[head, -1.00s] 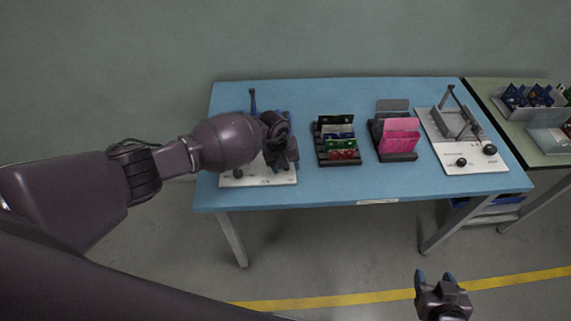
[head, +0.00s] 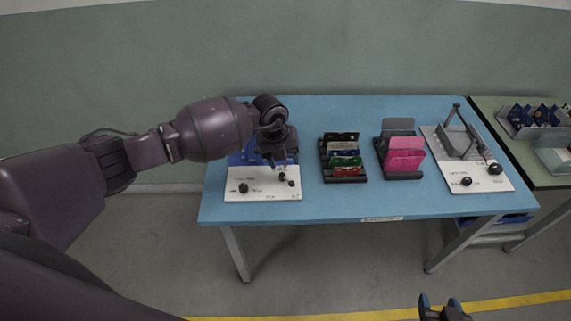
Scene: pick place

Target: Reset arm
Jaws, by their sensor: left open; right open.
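My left arm comes in from the left, and my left gripper (head: 278,150) hangs over the white device board (head: 262,187) at the left end of the blue table. It points down, and its fingers are small and partly dark against the board; it holds nothing that I can see. A blue part on the board is partly hidden behind it. My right gripper (head: 442,309) shows at the bottom edge, low in front of the table, with its fingertips apart and nothing between them. Most of it is cut off by the frame.
The blue table (head: 330,208) carries a black rack with colored cards (head: 342,160), a holder with pink and grey plates (head: 403,153), and a second white board with knobs (head: 480,178). A green table (head: 555,180) with bins adjoins at the right. The table's front strip is clear.

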